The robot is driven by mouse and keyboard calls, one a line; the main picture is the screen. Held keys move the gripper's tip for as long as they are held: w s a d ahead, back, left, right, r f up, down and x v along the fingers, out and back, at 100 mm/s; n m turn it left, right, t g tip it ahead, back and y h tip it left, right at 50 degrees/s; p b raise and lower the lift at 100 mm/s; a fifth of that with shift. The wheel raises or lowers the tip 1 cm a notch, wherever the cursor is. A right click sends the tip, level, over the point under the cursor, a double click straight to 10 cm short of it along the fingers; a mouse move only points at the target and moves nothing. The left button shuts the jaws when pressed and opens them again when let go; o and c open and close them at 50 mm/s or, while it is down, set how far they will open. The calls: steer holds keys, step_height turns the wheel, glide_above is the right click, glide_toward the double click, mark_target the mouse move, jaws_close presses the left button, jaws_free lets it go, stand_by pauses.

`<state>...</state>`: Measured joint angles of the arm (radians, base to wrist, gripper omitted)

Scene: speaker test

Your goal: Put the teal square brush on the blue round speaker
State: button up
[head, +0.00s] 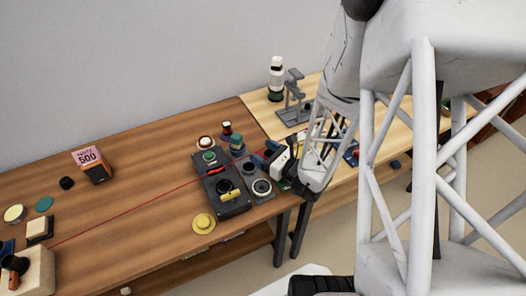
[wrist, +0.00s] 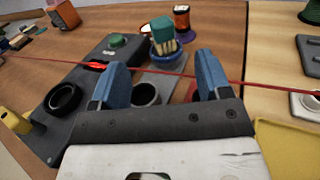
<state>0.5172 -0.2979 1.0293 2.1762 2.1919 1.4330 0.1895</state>
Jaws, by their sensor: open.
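The teal square brush (wrist: 161,29) stands with its pale bristles down on a blue round thing (wrist: 166,57), which looks like the blue round speaker. The brush (head: 237,138) and the blue round thing (head: 238,151) also show small in the head view, just left of my gripper (head: 268,150). In the wrist view my gripper (wrist: 161,64) has its two blue fingers spread wide with nothing held. The brush appears beyond the gap between the fingertips, apart from them. The fingers and gripper body hide part of the table in front.
A dark device (wrist: 100,60) with a green button, red part and black ring lies left of the fingers. A dark-red spool (wrist: 182,20) stands behind the brush. A thin red line crosses the table. A yellow tray (wrist: 290,145) lies right. The head view's left-centre table is mostly clear.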

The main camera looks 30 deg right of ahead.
stand_by(0.4)
steer(key=shift+w+a+r+n+y, duration=0.1)
steer(key=shift+a+r+n+y, duration=0.3)
steer(key=shift+a+r, duration=0.05)
steer(key=s+a+r+n+g+y, duration=0.2)
steer(key=s+a+r+n+g, duration=0.2)
steer(key=a+r+n+g, duration=0.4)
steer(key=s+a+r+n+g+y, duration=0.2)
steer(key=s+a+r+n+g, duration=0.3)
steer(key=n, duration=0.4)
steer(key=s+d+r+n+h, duration=0.4)
steer(key=s+r+n+h, duration=0.4)
steer(key=r+n+h, duration=0.4)
steer(key=shift+s+r+n+g, duration=0.35)
steer(key=shift+r+n+g, duration=0.05)
steer(key=shift+r+n, duration=0.2)
